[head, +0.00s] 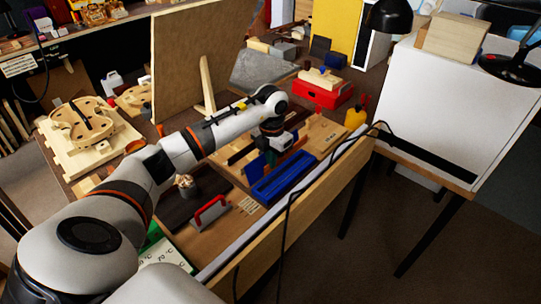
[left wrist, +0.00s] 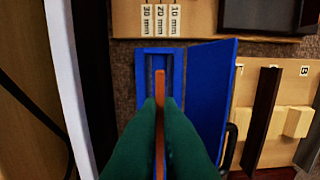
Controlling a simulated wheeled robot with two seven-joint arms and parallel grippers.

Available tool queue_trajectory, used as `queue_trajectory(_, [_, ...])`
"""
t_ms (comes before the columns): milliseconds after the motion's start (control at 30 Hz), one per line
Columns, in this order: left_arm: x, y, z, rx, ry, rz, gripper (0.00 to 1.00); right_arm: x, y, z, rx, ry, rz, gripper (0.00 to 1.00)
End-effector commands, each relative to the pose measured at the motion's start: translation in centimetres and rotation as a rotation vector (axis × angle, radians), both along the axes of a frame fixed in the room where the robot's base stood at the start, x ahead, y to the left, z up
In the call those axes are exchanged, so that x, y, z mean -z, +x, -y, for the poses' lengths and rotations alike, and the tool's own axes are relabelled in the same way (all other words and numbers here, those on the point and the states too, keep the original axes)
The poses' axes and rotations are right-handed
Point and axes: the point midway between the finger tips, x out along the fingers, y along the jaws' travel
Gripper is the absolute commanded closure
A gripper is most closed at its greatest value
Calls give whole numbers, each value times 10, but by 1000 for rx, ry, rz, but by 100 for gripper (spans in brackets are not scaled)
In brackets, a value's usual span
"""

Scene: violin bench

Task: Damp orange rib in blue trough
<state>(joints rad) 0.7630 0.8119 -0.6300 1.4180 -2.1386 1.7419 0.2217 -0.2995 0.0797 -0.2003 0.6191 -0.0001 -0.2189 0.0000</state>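The orange rib (left wrist: 160,135) is a thin upright strip between the green fingertips of my left gripper (left wrist: 160,104), which is shut on it. In the left wrist view the rib lines up with the long blue trough (left wrist: 141,72), and its far end overlaps the trough's inside. I cannot tell whether it touches the trough floor. In the head view the trough (head: 286,178) lies along the bench's front side, below my left wrist, and the rib is not clearly visible. My right gripper is not in view.
A blue panel (left wrist: 208,85) stands beside the trough. A board marked B (left wrist: 288,92) carries dark strips and light blocks. A label with 10, 20 and 30 mm (left wrist: 160,18) lies beyond the trough. A red-handled tool (head: 210,212) and a black cable (head: 300,180) are near.

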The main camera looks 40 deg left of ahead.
Motion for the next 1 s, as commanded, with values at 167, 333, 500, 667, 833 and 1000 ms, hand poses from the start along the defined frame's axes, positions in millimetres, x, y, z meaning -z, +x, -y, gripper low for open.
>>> queue_trajectory(167, [19, 0, 1, 2, -2, -1, 100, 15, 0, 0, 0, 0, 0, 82])
queue_trajectory(333, [37, 0, 0, 1, 0, -1, 100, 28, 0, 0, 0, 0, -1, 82])
queue_trajectory(500, [52, 0, 0, 1, 1, 0, 100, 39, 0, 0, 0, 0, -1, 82])
queue_trajectory(667, [68, 0, 0, 0, 0, -1, 100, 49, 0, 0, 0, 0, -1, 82])
queue_trajectory(833, [77, 0, 0, 1, 0, 0, 100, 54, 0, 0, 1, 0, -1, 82])
queue_trajectory(1000, [78, 0, 0, 1, -1, 0, 100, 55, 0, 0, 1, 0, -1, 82])
